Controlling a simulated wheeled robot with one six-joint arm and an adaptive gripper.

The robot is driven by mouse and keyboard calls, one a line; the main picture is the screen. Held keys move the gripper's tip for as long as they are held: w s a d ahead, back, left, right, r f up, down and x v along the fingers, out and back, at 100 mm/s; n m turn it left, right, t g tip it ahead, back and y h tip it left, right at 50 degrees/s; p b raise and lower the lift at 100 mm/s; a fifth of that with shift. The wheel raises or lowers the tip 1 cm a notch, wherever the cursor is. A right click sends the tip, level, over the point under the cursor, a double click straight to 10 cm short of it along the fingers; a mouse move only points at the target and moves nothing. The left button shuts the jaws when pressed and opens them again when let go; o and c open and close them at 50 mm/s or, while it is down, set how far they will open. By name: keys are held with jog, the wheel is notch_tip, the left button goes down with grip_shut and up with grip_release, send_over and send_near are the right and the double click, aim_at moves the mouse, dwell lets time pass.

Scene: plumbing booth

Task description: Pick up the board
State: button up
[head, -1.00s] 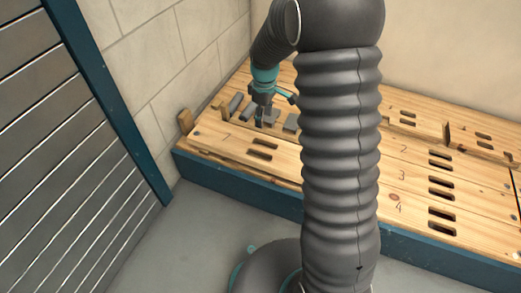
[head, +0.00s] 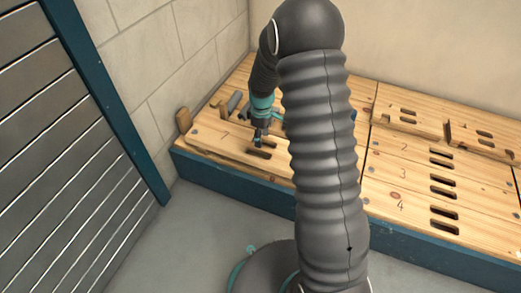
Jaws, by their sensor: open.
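A wooden board (head: 213,142) with a dark numeral and two dark slots lies at the left front of the wooden bench top. My gripper (head: 258,141) is open and points down over this board, at its slots. I cannot tell whether the fingertips touch the board or reach into a slot. My arm hides the board's right end.
Grey pieces (head: 234,101) lie behind the gripper at the bench's left. A small wooden block (head: 184,120) stands at the left edge, near the wall. More slotted, numbered boards (head: 408,118) are on the right. A slatted metal shutter (head: 75,150) stands at left.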

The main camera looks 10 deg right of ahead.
aim_at(261, 150)
notch_tip(261, 150, down, 5)
jog(key=shift+s+a+r+b, duration=0.1)
jog(key=shift+s+b, duration=0.05)
jog(key=shift+b, duration=0.3)
grip_shut()
